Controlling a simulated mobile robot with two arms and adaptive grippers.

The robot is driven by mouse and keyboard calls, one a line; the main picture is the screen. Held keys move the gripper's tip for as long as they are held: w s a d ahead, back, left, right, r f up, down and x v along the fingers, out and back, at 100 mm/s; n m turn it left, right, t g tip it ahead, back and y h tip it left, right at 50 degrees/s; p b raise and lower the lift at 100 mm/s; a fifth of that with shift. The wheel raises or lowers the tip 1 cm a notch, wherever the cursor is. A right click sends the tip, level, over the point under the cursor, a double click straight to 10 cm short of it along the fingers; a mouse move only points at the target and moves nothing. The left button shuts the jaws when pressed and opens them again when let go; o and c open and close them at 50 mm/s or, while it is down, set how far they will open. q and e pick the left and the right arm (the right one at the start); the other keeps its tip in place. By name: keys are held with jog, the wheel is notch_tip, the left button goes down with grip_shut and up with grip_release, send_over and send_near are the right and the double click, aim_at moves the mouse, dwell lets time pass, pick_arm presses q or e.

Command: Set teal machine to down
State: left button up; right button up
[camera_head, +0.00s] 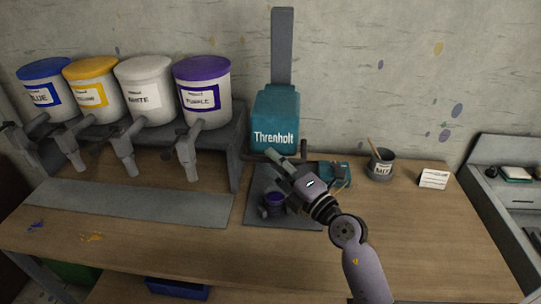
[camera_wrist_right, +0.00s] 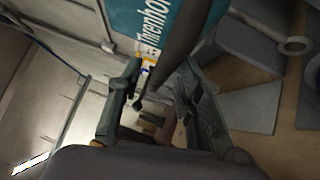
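The teal machine (camera_head: 275,120), marked "Threnholt", stands at the back middle of the table below a tall grey column. Its teal side also fills the top of the right wrist view (camera_wrist_right: 165,22). My right gripper (camera_head: 285,157) is in front of the machine's lower part, above its dark base. In the right wrist view its two fingers (camera_wrist_right: 163,66) are spread apart. A dark rod (camera_wrist_right: 182,42) with a small rounded end runs down between them; whether the fingers touch it is unclear. My left gripper is not in view.
Blue, yellow, white and purple paint buckets (camera_head: 203,95) stand on a grey rack at left, spouts forward. Right of the machine are a small teal box (camera_head: 335,172), a dark cup with a stick (camera_head: 381,166) and a white card (camera_head: 433,179). The table's front right is clear.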

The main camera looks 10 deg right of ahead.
jog(key=shift+x, duration=0.9)
jog(key=shift+c, duration=0.2)
grip_shut()
